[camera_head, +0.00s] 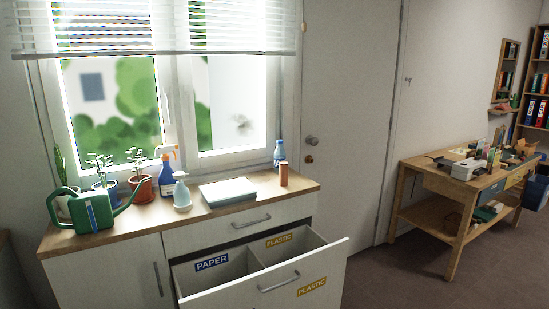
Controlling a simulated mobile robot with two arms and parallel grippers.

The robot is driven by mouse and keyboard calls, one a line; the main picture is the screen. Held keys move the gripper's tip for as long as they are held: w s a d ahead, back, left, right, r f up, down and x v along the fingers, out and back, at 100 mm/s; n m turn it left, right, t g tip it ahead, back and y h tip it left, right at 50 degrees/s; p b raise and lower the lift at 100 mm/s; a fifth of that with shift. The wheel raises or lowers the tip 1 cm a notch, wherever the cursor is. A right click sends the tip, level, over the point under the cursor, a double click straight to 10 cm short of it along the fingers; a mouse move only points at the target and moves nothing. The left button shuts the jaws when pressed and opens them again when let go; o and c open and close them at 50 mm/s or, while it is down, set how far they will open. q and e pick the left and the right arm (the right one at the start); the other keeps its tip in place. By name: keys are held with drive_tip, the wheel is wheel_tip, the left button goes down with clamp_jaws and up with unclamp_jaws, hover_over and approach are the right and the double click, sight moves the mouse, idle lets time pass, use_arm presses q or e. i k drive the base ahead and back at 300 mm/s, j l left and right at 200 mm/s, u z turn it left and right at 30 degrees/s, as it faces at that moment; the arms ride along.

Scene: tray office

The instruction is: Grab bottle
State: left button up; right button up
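A clear blue bottle (279,152) stands upright at the back right of the wooden countertop (240,213), near the window's right edge. An orange-brown cylinder (283,174) stands just in front of it and covers its lower part. A blue spray bottle (166,175) and a smaller pale spray bottle (181,192) stand left of the middle of the counter. Neither of my grippers is in view.
A drawer (318,262) under the counter is pulled out, with PAPER and PLASTIC labels. A green watering can (90,211), potted plants (139,185) and a pale stack (228,191) share the counter. A cluttered wooden table (470,184) stands right, with clear floor before it.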

sight(280, 154)
drive_tip(key=i+l+u, duration=0.15)
drive_tip(key=u, duration=0.3)
drive_tip(key=i+l+u, duration=0.1)
drive_tip(key=u, duration=0.35)
drive_tip(key=l+u, duration=0.25)
drive_tip(key=u, duration=0.15)
drive_tip(key=i+l, duration=0.05)
